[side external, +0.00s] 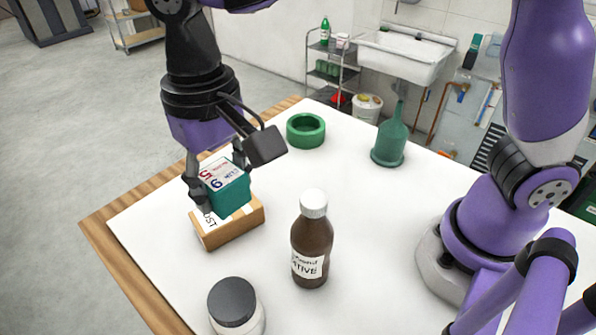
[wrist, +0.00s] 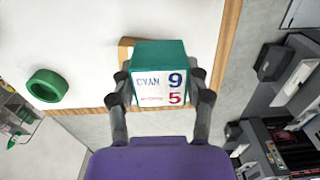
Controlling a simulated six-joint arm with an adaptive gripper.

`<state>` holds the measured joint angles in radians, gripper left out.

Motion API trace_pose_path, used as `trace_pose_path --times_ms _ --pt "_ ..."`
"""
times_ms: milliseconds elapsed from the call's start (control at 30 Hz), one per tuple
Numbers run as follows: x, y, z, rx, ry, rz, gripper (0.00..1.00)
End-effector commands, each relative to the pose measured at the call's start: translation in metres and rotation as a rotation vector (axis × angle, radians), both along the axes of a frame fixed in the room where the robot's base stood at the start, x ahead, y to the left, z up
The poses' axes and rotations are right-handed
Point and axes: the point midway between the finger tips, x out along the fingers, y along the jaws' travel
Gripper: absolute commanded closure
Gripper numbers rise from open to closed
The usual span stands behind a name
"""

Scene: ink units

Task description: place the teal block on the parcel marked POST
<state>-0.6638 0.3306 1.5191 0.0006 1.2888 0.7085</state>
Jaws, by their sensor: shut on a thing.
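The teal block (side external: 232,195) has a white label with "9" and "5" on it. In the wrist view the block (wrist: 160,53) shows its label, with the word CYAN. My gripper (side external: 217,188) is shut on the block, one finger on each side. The parcel marked POST (side external: 236,227) is a brown box on the white table top, directly below the block in the side view. Part of its top and lettering is hidden by the block and a finger. I cannot tell whether the block touches the parcel. In the wrist view only a corner of the parcel (wrist: 124,50) shows.
A brown bottle with a white cap (side external: 312,245) stands right of the parcel. A jar with a dark lid (side external: 236,308) is at the front. A green ring (side external: 306,130) and a green funnel-shaped thing (side external: 390,140) stand farther back. The table's wooden edge (side external: 130,270) is left of the parcel.

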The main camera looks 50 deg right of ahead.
Motion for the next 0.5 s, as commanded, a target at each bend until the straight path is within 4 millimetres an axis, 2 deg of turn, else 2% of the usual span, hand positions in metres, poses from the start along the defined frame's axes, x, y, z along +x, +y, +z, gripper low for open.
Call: trace_pose_path --times_ms 33,100,200,267,500 --pt "-0.012 0.011 0.006 0.002 -0.002 0.022 0.86" --pt "-0.023 0.021 0.01 0.002 -0.002 0.037 0.86" --pt "-0.024 0.023 0.009 0.0 0.0 0.042 0.86" --pt "-0.016 0.018 0.003 -0.002 0.002 0.04 0.86" --pt "0.036 -0.015 -0.034 -0.002 0.003 0.038 0.86"
